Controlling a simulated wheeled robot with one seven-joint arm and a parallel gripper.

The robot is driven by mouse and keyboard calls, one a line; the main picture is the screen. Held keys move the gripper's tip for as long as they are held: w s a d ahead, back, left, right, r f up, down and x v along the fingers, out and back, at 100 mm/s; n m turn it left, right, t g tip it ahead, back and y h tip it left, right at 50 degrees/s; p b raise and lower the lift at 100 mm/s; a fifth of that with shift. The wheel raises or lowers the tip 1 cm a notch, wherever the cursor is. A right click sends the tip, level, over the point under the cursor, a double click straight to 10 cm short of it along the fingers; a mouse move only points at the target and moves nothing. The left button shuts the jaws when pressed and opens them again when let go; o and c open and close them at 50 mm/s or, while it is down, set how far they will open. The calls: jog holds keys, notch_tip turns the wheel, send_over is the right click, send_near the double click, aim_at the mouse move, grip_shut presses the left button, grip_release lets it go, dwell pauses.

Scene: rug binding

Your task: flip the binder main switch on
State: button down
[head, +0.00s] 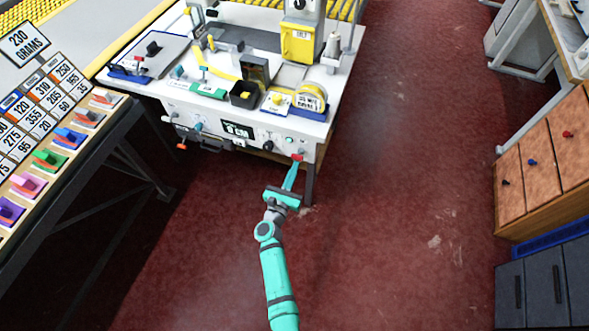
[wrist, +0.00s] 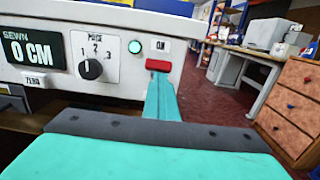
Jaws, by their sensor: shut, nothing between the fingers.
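The binder main switch (head: 298,157) is a red piece at the right end of the binder's front panel. In the wrist view the red switch (wrist: 158,65) sits under a small label that seems to read ON. My gripper (head: 292,170) is shut and empty, its teal fingers reaching up to the switch. In the wrist view the fingertips (wrist: 160,82) are just below the red piece, touching or very close; I cannot tell which. A round lamp (wrist: 135,47) left of the switch looks bright green.
Left of the lamp are a black dial (wrist: 91,68) and a display (wrist: 32,50) reading 0 CM. The binder table (head: 345,70) carries tools and a yellow tape roll. A sloped rack (head: 75,150) stands at left, wooden drawers (head: 545,165) at right. The red floor between is clear.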

jog(key=s+a+r, duration=0.3)
jog(key=s+r, duration=0.1)
jog(key=s, duration=0.3)
jog(key=shift+s+a+r, duration=0.15)
jog(key=shift+s+a, duration=0.05)
jog(key=shift+s, duration=0.15)
dwell(0.7)
jog(key=s+r+m+y, duration=0.2)
jog(key=s+r+m, duration=0.2)
jog(key=s+m, duration=0.6)
jog(key=s+r+m+g+y, duration=0.1)
jog(key=s+r+m, duration=0.3)
jog(key=s+m, duration=0.7)
jog(key=s+r+m+y, duration=0.3)
jog(key=s+r+m, duration=0.2)
jog(key=s+m, duration=0.5)
jog(key=s, duration=0.6)
jog(key=shift+d+g+y, duration=0.15)
jog(key=shift+g+y, duration=0.15)
jog(key=shift+y, duration=0.1)
